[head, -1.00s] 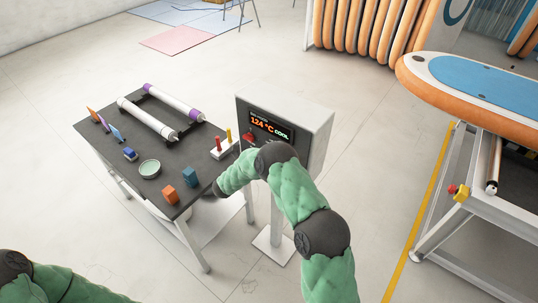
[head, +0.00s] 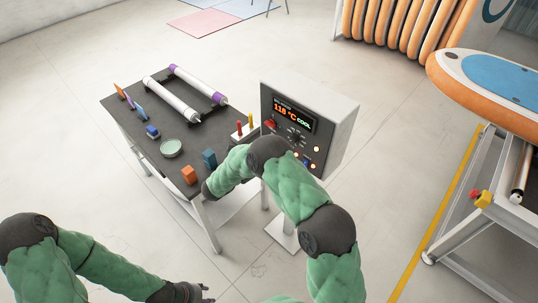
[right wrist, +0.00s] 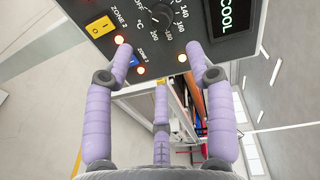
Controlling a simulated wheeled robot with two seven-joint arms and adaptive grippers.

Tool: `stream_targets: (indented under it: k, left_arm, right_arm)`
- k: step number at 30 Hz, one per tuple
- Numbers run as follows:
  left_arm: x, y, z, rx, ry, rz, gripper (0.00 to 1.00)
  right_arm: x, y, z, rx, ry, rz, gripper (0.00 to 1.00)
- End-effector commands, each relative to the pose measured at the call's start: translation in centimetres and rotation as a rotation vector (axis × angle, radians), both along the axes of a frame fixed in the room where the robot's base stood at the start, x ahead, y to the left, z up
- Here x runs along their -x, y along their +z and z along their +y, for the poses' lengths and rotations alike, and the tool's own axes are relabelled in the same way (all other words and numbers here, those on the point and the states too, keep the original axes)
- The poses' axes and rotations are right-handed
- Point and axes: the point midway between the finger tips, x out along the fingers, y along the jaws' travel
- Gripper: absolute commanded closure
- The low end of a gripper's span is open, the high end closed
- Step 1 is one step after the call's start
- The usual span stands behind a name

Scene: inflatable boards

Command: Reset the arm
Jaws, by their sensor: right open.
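My right arm reaches up in the head view beside the control box (head: 335,120), and its gripper is hidden there. In the right wrist view my right gripper (right wrist: 165,62) is open and empty, its lilac fingers apart in front of the box's dark panel (right wrist: 150,45). A yellow switch (right wrist: 99,27), a blue switch (right wrist: 133,61), a knob (right wrist: 161,16) and lit lamps show on that panel. The display (head: 293,115) reads 118 °C COOL. My left gripper (head: 206,291) is at the bottom edge of the head view, too small to tell its jaws.
An orange and blue board (head: 490,80) lies on a frame at right. Open floor lies between.

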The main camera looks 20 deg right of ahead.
Motion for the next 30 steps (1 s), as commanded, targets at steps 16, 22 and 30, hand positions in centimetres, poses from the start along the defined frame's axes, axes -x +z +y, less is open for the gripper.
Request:
stream_targets:
  k: [16,22,30]
  left_arm:
    - [0.0,-0.6,0.0,0.0,0.0,0.0,0.6]
    - [0.0,-2.5,0.0,0.0,0.0,0.0,0.6]
    - [0.0,-5.3,0.0,0.0,0.0,0.0,0.6]
  right_arm:
    - [1.4,-3.3,-0.6,-0.1,-0.032,-0.003,0.45]
    - [7.4,-13.4,-0.9,-0.439,-0.224,-0.065,0.45]
    - [19.6,-25.3,3.6,-0.869,-0.79,-0.295,0.45]
